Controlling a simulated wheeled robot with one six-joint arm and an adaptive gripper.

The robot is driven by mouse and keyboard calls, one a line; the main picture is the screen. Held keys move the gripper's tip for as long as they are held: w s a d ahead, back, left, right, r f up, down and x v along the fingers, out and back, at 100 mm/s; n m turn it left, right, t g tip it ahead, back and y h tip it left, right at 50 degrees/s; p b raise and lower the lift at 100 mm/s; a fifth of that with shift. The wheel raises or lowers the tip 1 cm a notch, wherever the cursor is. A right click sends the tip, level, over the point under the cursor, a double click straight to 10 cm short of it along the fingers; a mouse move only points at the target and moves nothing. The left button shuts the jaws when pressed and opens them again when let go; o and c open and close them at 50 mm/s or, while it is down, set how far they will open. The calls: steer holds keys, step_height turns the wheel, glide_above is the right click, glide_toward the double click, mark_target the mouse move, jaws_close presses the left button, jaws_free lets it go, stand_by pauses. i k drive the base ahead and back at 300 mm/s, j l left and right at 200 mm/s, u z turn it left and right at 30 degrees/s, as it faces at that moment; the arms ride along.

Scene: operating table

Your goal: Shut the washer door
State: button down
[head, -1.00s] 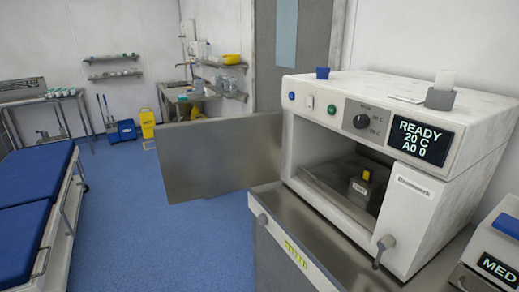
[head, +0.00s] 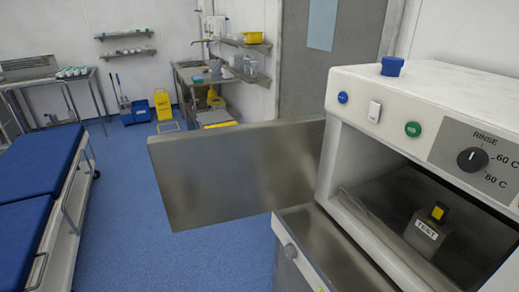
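The washer (head: 355,95) is a white box-shaped machine at the right of the head view, its right part cut off by the frame. Its door (head: 235,172) is a flat grey metal panel. The door stands wide open, swung out to the left from the washer's left front edge. Inside the open chamber sits a grey block (head: 427,232) labelled TEST with a yellow and black top. The front panel has a blue button, a white switch, a green button and a black RINSE dial (head: 472,160). My gripper is not in view.
A blue padded bed (head: 35,190) is at the left. Blue floor (head: 130,225) is clear between bed and door. A sink bench, a yellow wet-floor sign (head: 163,104) and shelves are at the back.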

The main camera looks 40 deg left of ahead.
mark_target(208, 177)
steer(key=i+j, duration=0.15)
steer(key=j, duration=0.6)
steer(key=i+j+z, duration=0.1)
steer(key=j, duration=0.6)
steer(key=i+j, duration=0.1)
steer(key=j, duration=0.65)
steer(key=i+j, duration=0.1)
steer(key=j, duration=0.6)
steer(key=i+j+z, duration=0.1)
steer(key=j, duration=0.65)
steer(key=l, duration=0.55)
steer(key=k+l, duration=0.1)
steer(key=l, duration=0.4)
steer(key=l+u, duration=0.15)
steer(key=u, duration=0.3)
steer(key=l+u, duration=0.1)
steer(key=u, duration=0.35)
steer(key=k+l+u, duration=0.1)
steer(key=u, duration=1.35)
